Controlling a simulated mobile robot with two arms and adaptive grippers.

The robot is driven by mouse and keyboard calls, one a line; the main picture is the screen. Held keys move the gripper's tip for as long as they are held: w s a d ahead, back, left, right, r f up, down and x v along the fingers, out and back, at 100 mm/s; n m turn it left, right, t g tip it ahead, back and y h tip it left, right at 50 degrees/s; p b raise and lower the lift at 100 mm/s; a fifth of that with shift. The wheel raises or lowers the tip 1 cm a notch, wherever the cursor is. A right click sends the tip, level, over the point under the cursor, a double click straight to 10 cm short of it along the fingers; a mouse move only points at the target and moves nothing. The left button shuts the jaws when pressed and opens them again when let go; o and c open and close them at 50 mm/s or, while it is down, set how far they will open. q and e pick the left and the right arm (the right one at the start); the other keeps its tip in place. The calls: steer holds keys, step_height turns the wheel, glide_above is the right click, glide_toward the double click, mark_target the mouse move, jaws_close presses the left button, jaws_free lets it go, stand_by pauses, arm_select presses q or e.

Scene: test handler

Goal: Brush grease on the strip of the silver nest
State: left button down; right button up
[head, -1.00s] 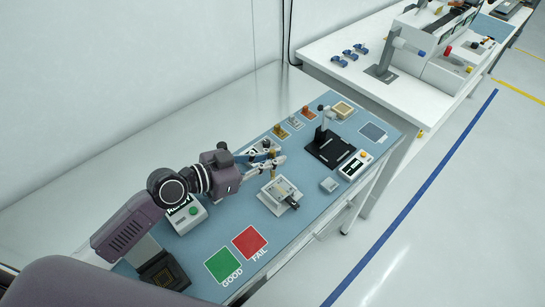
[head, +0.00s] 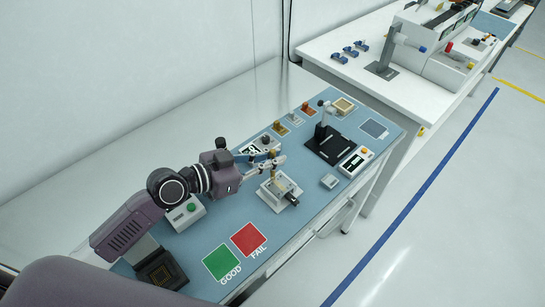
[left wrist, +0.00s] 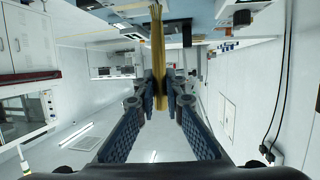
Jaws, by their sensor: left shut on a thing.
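My left gripper (head: 280,163) is shut on a thin yellow-brown brush (head: 274,157), held above the back edge of a silver-grey nest (head: 268,194) on the blue mat. In the left wrist view the brush (left wrist: 158,50) stands between the fingertips (left wrist: 160,92). In the head view the brush's lower end overlaps the nest's upper left side; I cannot tell whether it touches. The strip is too small to make out. My right gripper is not in view.
Behind the gripper are a white device with a dark knob (head: 266,140) and several small coloured blocks (head: 281,130). A black stand (head: 328,150) is to the right. Green (head: 222,262) and red (head: 248,240) squares lie in front. A white box with a green button (head: 192,209) stands left.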

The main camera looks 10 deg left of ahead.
arm_select(q)
steer(key=shift+s+d+f, duration=0.1)
steer(key=shift+f, duration=0.35)
steer(key=shift+r, duration=0.1)
